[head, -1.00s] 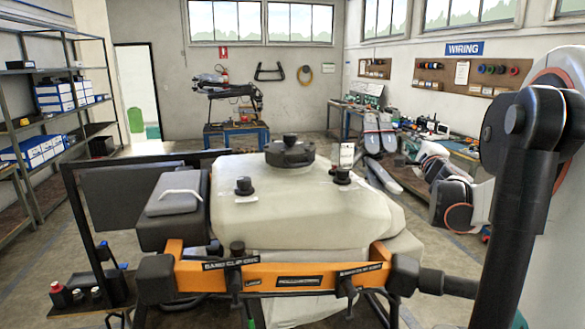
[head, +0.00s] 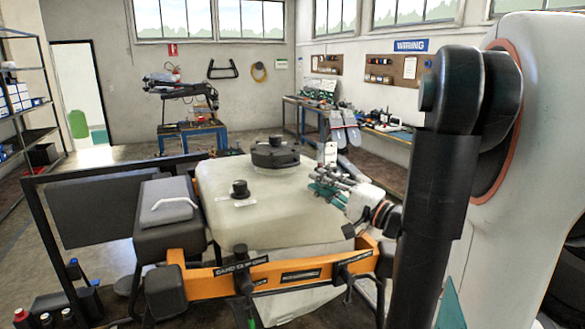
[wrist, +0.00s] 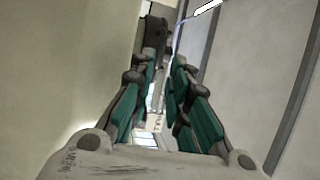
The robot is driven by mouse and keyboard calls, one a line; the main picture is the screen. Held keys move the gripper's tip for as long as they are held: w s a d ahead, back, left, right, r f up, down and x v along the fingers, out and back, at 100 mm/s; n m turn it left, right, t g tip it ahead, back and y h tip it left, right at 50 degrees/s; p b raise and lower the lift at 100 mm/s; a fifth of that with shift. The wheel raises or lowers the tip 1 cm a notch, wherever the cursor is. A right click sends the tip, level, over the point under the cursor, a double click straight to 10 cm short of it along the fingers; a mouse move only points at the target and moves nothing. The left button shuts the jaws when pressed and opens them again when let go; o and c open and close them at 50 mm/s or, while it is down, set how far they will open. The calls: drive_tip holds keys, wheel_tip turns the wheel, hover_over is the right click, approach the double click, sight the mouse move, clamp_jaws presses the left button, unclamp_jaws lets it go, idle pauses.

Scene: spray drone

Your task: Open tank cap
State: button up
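The white spray tank (head: 275,195) sits on the orange-fronted drone frame (head: 275,275). Its round black cap (head: 275,153) is seated on top, towards the back. My gripper (head: 318,182) is at the tank's right side, pointing left, below and right of the cap in the picture, and apart from it. In the wrist view my gripper's two teal-padded fingers (wrist: 166,60) are apart with nothing between them. A pale surface, likely the tank wall, fills that view's left. A dark part (wrist: 153,38) lies beyond the fingertips; I cannot tell whether it is the cap.
A smaller black knob (head: 240,189) stands on the tank's front left. A black box with a handle (head: 172,205) is left of the tank. A dark panel and rail (head: 100,205) stand further left. A blue workbench (head: 190,135) is at the back. Space above the tank is clear.

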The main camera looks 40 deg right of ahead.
approach(278, 154)
drive_tip(key=w, duration=0.4)
drive_tip(key=shift+a+f, duration=0.15)
drive_tip(key=shift+f, duration=0.25)
clamp_jaws()
